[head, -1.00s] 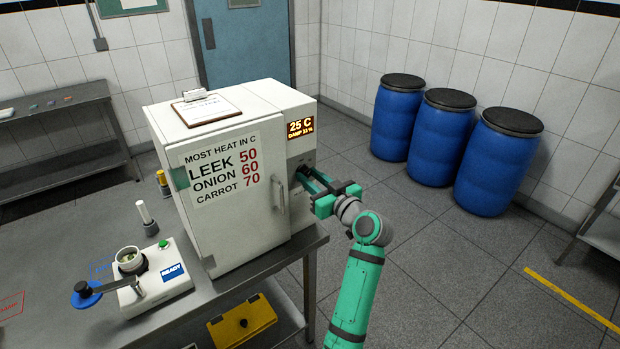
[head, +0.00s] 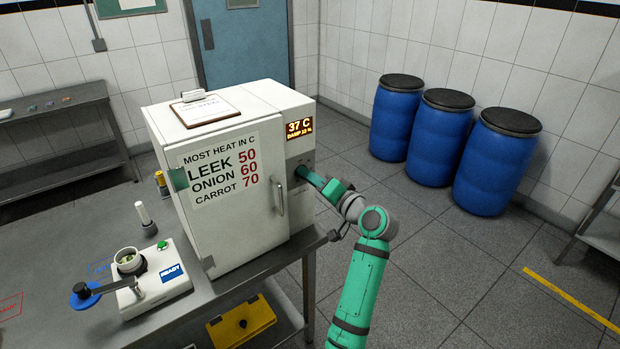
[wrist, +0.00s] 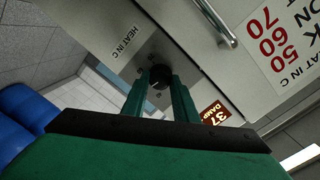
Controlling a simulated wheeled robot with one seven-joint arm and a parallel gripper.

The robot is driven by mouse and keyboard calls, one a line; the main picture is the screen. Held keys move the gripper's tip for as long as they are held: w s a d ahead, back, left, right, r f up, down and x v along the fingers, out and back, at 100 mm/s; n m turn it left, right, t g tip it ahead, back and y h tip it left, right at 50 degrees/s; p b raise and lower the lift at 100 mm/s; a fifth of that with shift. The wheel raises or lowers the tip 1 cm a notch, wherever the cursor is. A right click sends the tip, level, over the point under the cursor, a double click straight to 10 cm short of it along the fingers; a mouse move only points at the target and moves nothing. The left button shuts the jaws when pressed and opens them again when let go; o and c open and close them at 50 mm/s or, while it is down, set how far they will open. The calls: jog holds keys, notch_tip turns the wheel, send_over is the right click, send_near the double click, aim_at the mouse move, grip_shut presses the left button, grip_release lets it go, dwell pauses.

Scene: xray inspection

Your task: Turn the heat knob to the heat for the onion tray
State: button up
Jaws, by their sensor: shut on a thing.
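The white oven cabinet (head: 235,225) stands on the metal table. Its door sign (head: 220,168) lists most heat in C: leek 50, onion 60, carrot 70. The display (head: 299,127) reads 37 C. The dark heat knob (wrist: 159,76) is on the panel marked "HEAT IN C", between my fingertips in the wrist view. My green gripper (wrist: 160,88) is shut on the knob, and the wrist looks rolled. In the head view my gripper (head: 303,173) hides the knob. The display also shows in the wrist view (wrist: 215,113), tilted.
A clipboard (head: 207,110) lies on top of the cabinet. A white device with a blue-knobbed crank (head: 160,283) stands on the table at left. Several blue barrels (head: 430,137) stand behind at right.

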jog(key=shift+d+f+m+y, duration=0.1)
jog(key=shift+m+y, duration=0.15)
jog(key=shift+m, duration=2.1)
jog(key=shift+d+f+m+y, duration=0.1)
jog(key=shift+m+y, duration=0.15)
jog(key=shift+m, duration=2.1)
jog(key=o, duration=1.1)
jog(key=shift+c, duration=0.2)
jog(key=shift+r, duration=0.1)
jog(key=v, duration=1)
jog(key=shift+s+d, duration=0.25)
jog(key=shift+s, duration=0.05)
jog(key=shift+r, duration=0.1)
